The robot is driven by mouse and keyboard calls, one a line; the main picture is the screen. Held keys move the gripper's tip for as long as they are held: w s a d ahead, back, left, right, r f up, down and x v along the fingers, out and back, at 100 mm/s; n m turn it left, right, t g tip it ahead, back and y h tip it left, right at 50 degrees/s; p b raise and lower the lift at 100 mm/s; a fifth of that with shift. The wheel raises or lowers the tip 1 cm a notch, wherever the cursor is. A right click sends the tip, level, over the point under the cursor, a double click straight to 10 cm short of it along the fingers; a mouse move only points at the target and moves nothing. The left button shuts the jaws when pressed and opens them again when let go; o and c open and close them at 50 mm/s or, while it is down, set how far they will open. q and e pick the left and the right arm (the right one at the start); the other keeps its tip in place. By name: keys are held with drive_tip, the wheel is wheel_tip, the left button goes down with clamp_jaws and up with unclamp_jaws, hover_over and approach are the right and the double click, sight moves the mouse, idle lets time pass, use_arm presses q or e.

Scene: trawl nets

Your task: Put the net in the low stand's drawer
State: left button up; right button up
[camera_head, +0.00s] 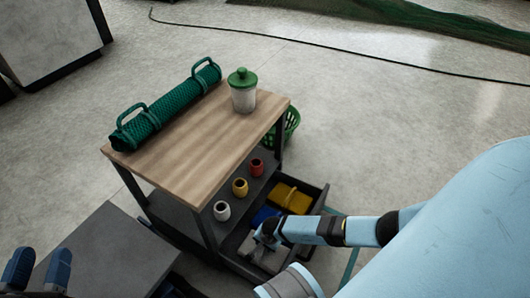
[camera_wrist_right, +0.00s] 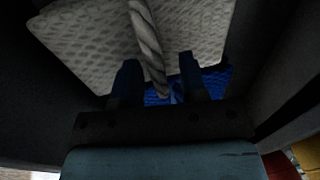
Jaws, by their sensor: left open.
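A rolled green net (camera_head: 165,108) with two handles lies along the left edge of the wooden top of a stand (camera_head: 205,140). An open drawer (camera_head: 318,203) extends from the stand's lower right side. It holds a yellow item (camera_head: 291,198), a blue item (camera_head: 266,214) and a pale grey bundle (camera_head: 270,258). My right gripper (camera_wrist_right: 158,85) is down at the drawer, its fingers apart on either side of a twisted grey rope, with a gap visible beside the rope. Pale mesh (camera_wrist_right: 90,45) and blue mesh (camera_wrist_right: 215,82) lie beneath. My left gripper (camera_head: 40,268) is open and empty at the lower left.
A green-lidded jar (camera_head: 243,92) stands on the wooden top. White (camera_head: 221,211), yellow (camera_head: 240,187) and red (camera_head: 256,167) cups stand on the shelf below. A green basket (camera_head: 291,123) is behind the stand. A low dark unit (camera_head: 105,250) is at lower left. Floor beyond is mostly clear.

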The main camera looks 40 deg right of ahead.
drive_tip(key=shift+r, duration=0.2)
use_arm(q)
drive_tip(key=s+n+p, duration=0.1)
drive_tip(key=p, duration=0.1)
drive_tip(key=s+d+n+g+p, duration=0.1)
drive_tip(key=p, duration=0.1)
drive_tip(key=s+n+g+p, duration=0.1)
drive_tip(key=n+p, duration=0.1)
drive_tip(key=p, duration=0.1)
drive_tip(key=shift+d+r+y, duration=0.15)
drive_tip(key=shift+d+y, duration=0.25)
use_arm(e)
wheel_tip(320, 180, up, 12)
drive_tip(key=s, duration=0.2)
drive_tip(key=shift+d+f, duration=0.2)
drive_tip(key=shift+d, duration=0.25)
drive_tip(key=shift+s, duration=0.2)
